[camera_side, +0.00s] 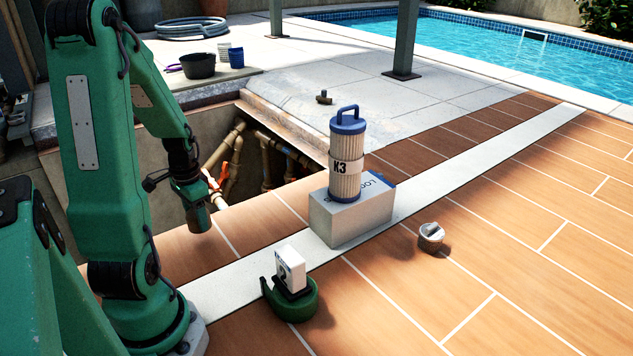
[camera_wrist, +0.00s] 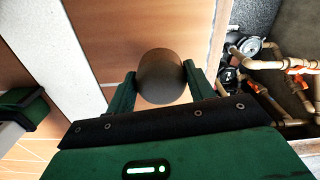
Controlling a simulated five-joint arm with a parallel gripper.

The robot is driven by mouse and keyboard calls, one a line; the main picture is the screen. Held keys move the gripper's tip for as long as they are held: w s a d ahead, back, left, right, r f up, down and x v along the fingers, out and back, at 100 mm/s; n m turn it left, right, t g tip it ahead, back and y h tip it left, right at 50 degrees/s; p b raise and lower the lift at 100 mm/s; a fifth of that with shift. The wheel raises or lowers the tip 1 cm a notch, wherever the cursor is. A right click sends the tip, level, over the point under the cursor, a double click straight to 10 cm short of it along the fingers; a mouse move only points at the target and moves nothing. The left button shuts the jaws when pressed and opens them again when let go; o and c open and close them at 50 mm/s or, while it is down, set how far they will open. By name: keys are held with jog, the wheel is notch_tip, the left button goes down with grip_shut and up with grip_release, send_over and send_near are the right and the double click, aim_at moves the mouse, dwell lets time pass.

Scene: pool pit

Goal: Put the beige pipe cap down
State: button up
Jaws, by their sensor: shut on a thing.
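The beige pipe cap (camera_wrist: 160,77) shows in the wrist view as a round, shaded grey-brown thing between the two green fingers. My gripper (camera_wrist: 158,88) is shut on it. In the side view my gripper (camera_side: 197,214) points down near the pit's near edge, left of the grey block. The cap is hard to make out there. In the wrist view orange-brown tile lies behind the cap. I cannot tell whether the cap touches the floor.
The open pit (camera_side: 235,165) with pipes and red valve handles lies close by. A K3 filter cartridge (camera_side: 347,165) stands on a grey block (camera_side: 350,220). A green holder with a white tag (camera_side: 290,300) and a small grey cap (camera_side: 431,236) sit nearby. Tiles at the right are clear.

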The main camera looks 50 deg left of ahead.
jog(key=shift+f, duration=1.65)
jog(key=shift+f, duration=0.15)
jog(key=o, duration=1)
jog(key=shift+c, duration=0.2)
jog(key=shift+r, duration=6.2)
jog(key=shift+d, duration=0.1)
